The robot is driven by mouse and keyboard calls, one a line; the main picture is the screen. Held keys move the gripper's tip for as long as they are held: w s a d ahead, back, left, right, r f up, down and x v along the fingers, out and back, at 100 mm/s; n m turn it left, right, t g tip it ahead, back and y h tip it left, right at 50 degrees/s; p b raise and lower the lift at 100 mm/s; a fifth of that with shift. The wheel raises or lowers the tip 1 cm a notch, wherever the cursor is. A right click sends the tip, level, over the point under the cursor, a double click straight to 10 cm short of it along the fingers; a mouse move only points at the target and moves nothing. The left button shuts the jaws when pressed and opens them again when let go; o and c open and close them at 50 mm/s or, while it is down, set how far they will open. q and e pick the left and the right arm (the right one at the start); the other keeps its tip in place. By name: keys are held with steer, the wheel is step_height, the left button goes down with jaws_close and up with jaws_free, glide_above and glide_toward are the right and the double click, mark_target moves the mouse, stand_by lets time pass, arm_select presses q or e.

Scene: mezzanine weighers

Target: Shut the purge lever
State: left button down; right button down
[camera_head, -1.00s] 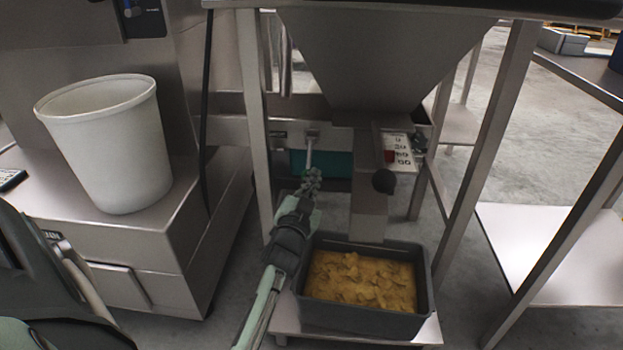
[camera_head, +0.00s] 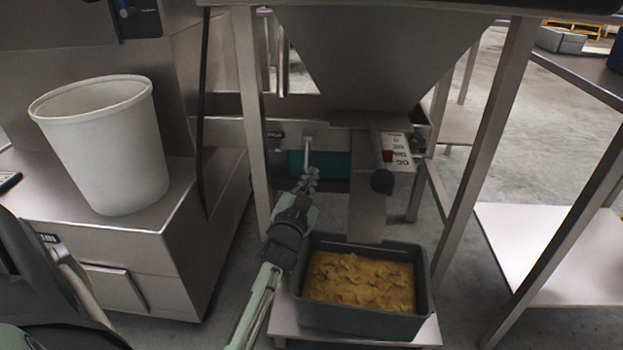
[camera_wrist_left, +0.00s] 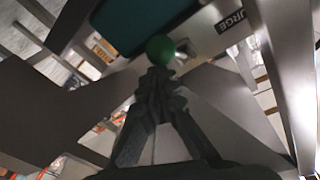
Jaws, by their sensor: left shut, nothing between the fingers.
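A round green knob (camera_wrist_left: 160,48) shows in the left wrist view just beyond my left fingertips; I cannot tell whether they touch it. A plate reading "PURGE" (camera_wrist_left: 231,20) is behind it to the right. In the head view a pale metal lever (camera_head: 307,146) hangs in front of a teal panel (camera_head: 335,165), under the hopper. My left gripper (camera_head: 311,173) is at its lower end, shut and empty; it also shows in the left wrist view (camera_wrist_left: 158,78). The gripper hides the knob in the head view. My right gripper is out of view.
The hopper (camera_head: 385,60) stands on metal legs, one (camera_head: 252,110) close to my left arm. A black ball knob (camera_head: 382,182) is right of the gripper. A grey bin (camera_head: 365,324) of yellow chips is below. A white bucket (camera_head: 108,150) stands at left.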

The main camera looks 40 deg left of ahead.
arm_select(q)
step_height(320, 180, up, 10)
steer(key=shift+d+f, duration=0.15)
steer(key=shift+f, duration=0.05)
stand_by(0.4)
